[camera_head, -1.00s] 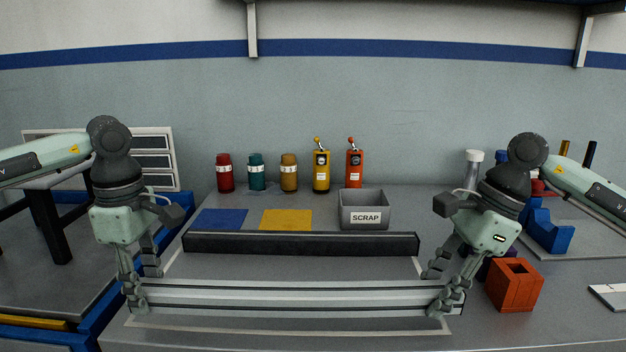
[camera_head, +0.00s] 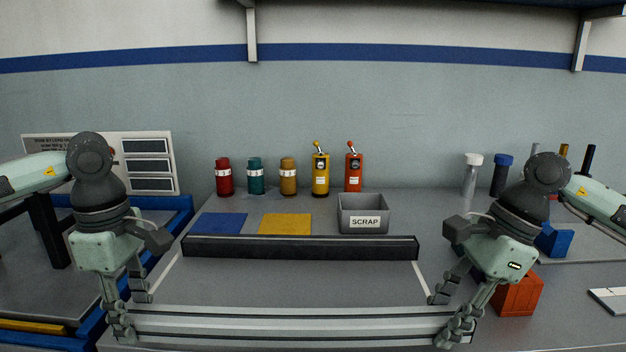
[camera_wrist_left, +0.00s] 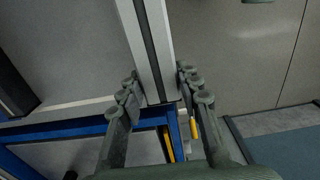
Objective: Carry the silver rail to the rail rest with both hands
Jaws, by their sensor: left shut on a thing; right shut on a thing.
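The silver rail (camera_head: 290,325) is a long grooved bar lying crosswise at the front of the bench in the head view. My left gripper (camera_head: 128,312) is shut on its left end, and my right gripper (camera_head: 458,325) is shut on its right end. In the left wrist view the rail (camera_wrist_left: 150,45) runs between the two fingers of my left gripper (camera_wrist_left: 158,95). The rail looks about level. Its height above the bench is hard to tell. I cannot tell for sure which thing is the rail rest.
A long black bar (camera_head: 300,247) lies behind the rail, inside a pale outline. Behind it are a blue mat (camera_head: 218,223), a yellow mat (camera_head: 286,224) and a grey SCRAP bin (camera_head: 363,213). Several bottles stand at the back. An orange block (camera_head: 517,296) is beside my right gripper.

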